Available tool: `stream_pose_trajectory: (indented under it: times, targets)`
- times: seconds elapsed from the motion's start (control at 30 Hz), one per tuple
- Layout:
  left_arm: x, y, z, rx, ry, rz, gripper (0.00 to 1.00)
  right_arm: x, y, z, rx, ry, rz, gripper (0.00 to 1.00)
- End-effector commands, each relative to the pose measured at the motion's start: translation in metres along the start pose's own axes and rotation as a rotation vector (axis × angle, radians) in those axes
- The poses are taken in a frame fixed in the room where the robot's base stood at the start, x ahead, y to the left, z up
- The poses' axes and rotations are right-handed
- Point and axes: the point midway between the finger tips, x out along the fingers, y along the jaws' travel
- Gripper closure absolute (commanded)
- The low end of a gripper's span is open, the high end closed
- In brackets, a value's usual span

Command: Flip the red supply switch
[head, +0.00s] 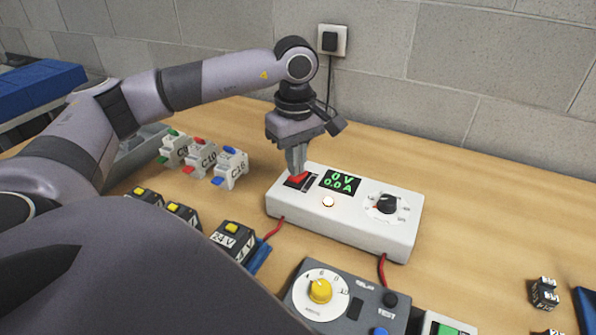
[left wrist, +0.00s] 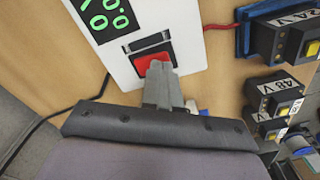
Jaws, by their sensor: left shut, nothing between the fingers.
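The red supply switch (head: 298,180) is on the left end of the white supply box (head: 350,238). Its display (head: 341,182) reads 0 V and 0.0 A. My left gripper (head: 297,172) is shut and empty, pointing down with its fingertips at the switch. In the left wrist view the fingertips (left wrist: 158,66) overlap the lower right part of the red switch (left wrist: 150,70); I cannot tell whether they touch it. My right gripper is not in view.
A grey box with a yellow dial (head: 320,291) stands in front of the supply box. Several black blocks with yellow buttons (head: 231,236) and grey modules (head: 230,168) stand to the left. A wall socket (head: 331,40) with a plug is behind. The table's right side is mostly clear.

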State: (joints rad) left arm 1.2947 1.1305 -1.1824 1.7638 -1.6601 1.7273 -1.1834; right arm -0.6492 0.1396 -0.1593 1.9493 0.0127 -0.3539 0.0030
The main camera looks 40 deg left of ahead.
Motion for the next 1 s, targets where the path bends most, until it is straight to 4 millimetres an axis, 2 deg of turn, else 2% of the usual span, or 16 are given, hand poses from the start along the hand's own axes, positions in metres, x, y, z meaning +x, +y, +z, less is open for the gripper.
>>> stream_pose_trajectory:
  times: [0.83, 1.0]
  targets:
    - [0.014, 0.000, 0.000, 0.000, 0.000, -0.001, 1.00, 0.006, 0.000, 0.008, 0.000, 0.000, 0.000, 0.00]
    - [0.011, 0.000, 0.000, 0.000, -0.001, -0.002, 1.00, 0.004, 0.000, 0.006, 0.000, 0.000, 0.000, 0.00]
